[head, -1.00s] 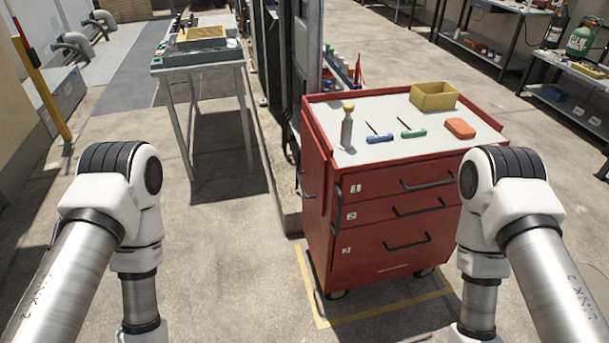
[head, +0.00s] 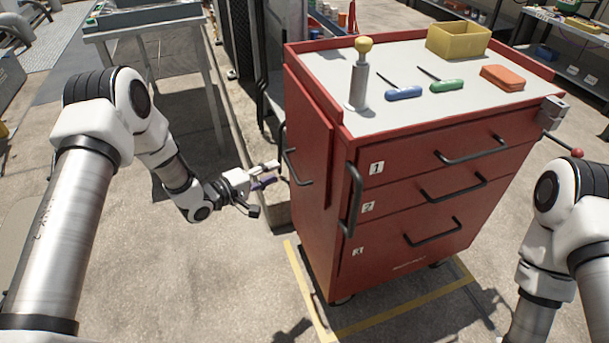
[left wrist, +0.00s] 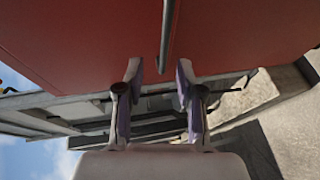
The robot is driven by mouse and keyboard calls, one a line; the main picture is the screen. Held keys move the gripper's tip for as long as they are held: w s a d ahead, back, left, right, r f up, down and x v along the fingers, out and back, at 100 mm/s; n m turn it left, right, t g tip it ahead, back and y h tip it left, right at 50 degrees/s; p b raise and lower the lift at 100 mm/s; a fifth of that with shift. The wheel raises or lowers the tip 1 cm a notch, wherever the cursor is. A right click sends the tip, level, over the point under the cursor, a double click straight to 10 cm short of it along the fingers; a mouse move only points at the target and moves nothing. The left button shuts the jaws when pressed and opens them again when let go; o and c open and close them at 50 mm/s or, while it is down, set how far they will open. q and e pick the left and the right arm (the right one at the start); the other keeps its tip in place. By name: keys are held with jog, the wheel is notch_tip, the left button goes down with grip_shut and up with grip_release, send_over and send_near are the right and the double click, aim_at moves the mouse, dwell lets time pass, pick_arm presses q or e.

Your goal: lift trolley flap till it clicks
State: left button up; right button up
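The red trolley (head: 400,225) stands upright in front of me. A red flap (head: 309,130) hangs down flat against its left side, with a black bar handle (head: 289,158) on its outer face. My left gripper (head: 278,172) is open and empty, just left of this handle. In the left wrist view its two fingers (left wrist: 158,92) are spread before the red panel (left wrist: 80,40), and the dark handle bar (left wrist: 167,35) lies just beyond the fingertips, not gripped. My right arm shows at the right edge, but its gripper is out of view.
A workbench (head: 152,22) stands behind left.

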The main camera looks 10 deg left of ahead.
aim_at(289, 164)
pick_arm(q)
jog(key=x, duration=0.2)
jog(key=b+x, duration=0.1)
jog(key=x, duration=0.2)
jog(key=b+x, duration=0.1)
jog(key=x, duration=0.1)
jog(key=shift+w+a+f, duration=0.1)
jog(key=shift+w+f, duration=0.25)
pick_arm(e)
notch_tip(289, 164, down, 3)
jog(key=shift+s+f, duration=0.1)
jog(key=shift+f, duration=0.05)
pick_arm(q)
jog(key=shift+c, duration=0.3)
grip_shut()
